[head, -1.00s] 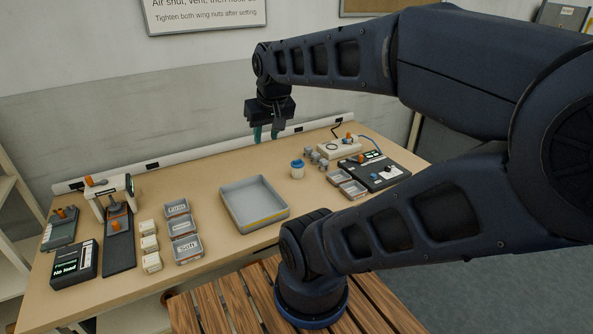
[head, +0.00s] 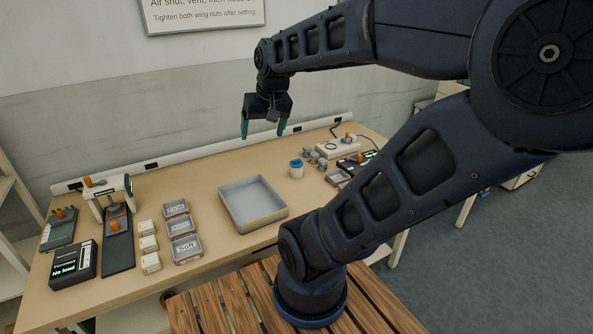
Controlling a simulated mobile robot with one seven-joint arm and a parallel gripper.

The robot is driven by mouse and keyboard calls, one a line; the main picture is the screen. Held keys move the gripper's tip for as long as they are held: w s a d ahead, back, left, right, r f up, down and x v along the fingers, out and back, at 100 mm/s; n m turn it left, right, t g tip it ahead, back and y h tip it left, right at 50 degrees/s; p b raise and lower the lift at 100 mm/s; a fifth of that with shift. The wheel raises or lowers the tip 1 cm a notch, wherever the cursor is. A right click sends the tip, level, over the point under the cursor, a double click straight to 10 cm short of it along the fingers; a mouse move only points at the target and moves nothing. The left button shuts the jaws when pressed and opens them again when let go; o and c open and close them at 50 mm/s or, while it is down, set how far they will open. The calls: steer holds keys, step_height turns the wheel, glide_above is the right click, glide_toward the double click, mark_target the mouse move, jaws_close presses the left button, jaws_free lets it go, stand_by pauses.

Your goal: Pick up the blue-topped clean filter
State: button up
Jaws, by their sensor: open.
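The blue-topped clean filter (head: 296,169) is a small white cylinder with a blue top. It stands upright on the table, just right of the grey tray (head: 283,214), in the head view. My gripper (head: 263,134) is in the air above the back of the table, higher in the picture and a little left of the filter. Its two teal fingertips are spread apart and nothing is between them. The gripper does not touch the filter.
Several grey fittings (head: 313,156) and a white device (head: 338,149) stand close right of the filter. My forearm hides part of the table's right side. Small labelled bins (head: 183,226), white blocks (head: 149,243) and a clamp stand (head: 117,222) are at left.

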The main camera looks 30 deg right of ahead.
steer(key=w+d+f+m+g+y, duration=0.1)
steer(key=w+d+f+m, duration=0.1)
steer(key=w, duration=0.3)
steer(key=w+d+f+m+g+y, duration=0.1)
steer(key=w+d+f+m, duration=0.1)
steer(key=w, duration=0.3)
steer(key=m+g+h, duration=0.2)
steer(key=m+h, duration=0.2)
steer(key=m, duration=0.9)
glide_above(296, 163)
steer(key=w+a, duration=0.1)
step_height(296, 163, down, 23)
steer(key=shift+r, duration=0.2)
steer(key=f, duration=0.5)
steer(key=shift+d+f, duration=0.15)
steer(key=shift+d, duration=0.2)
steer(key=f, duration=0.2)
steer(key=d+f, duration=0.1)
steer(key=f, duration=0.1)
steer(key=shift+s, duration=0.25)
steer(key=shift+f, duration=0.6)
